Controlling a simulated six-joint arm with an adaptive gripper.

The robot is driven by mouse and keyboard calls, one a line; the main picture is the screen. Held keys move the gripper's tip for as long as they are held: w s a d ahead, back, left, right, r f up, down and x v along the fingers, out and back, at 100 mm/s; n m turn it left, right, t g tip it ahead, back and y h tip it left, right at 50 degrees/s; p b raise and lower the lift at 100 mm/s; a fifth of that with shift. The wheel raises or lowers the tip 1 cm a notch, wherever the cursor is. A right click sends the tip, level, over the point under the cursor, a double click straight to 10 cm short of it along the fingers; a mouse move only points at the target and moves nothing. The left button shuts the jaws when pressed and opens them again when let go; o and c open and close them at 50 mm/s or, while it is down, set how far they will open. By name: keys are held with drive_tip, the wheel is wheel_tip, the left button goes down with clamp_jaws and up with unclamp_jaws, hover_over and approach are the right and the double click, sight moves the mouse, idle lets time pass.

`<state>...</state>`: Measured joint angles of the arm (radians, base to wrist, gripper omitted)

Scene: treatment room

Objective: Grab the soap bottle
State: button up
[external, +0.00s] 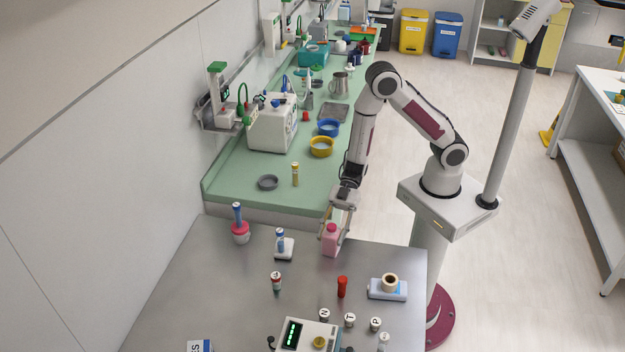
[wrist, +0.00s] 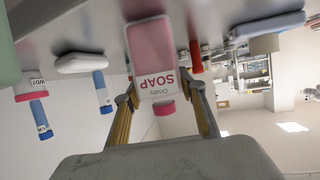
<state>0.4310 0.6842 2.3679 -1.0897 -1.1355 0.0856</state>
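The soap bottle (external: 331,243) is pink with a darker pink cap and stands upright on the grey metal table (external: 235,290), near its back right edge. In the wrist view the bottle (wrist: 152,50) appears upside down, with a white label reading SOAP. My gripper (external: 333,232) points down at the bottle from above. In the wrist view the fingers of my gripper (wrist: 162,92) are spread, one on each side of the bottle's cap end. A gap shows between the bottle and the right finger; contact on the left side cannot be told.
A blue-capped tube on a white block (external: 283,245) stands left of the bottle. A red tube (external: 342,287) and a tape roll on a pale blue box (external: 389,286) are in front. A pink-based tube holder (external: 240,230) stands farther left. The green counter (external: 230,185) adjoins behind.

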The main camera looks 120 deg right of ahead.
drive_tip(key=shift+r, duration=0.2)
drive_tip(key=shift+r, duration=4.85)
drive_tip(key=shift+w, duration=0.15)
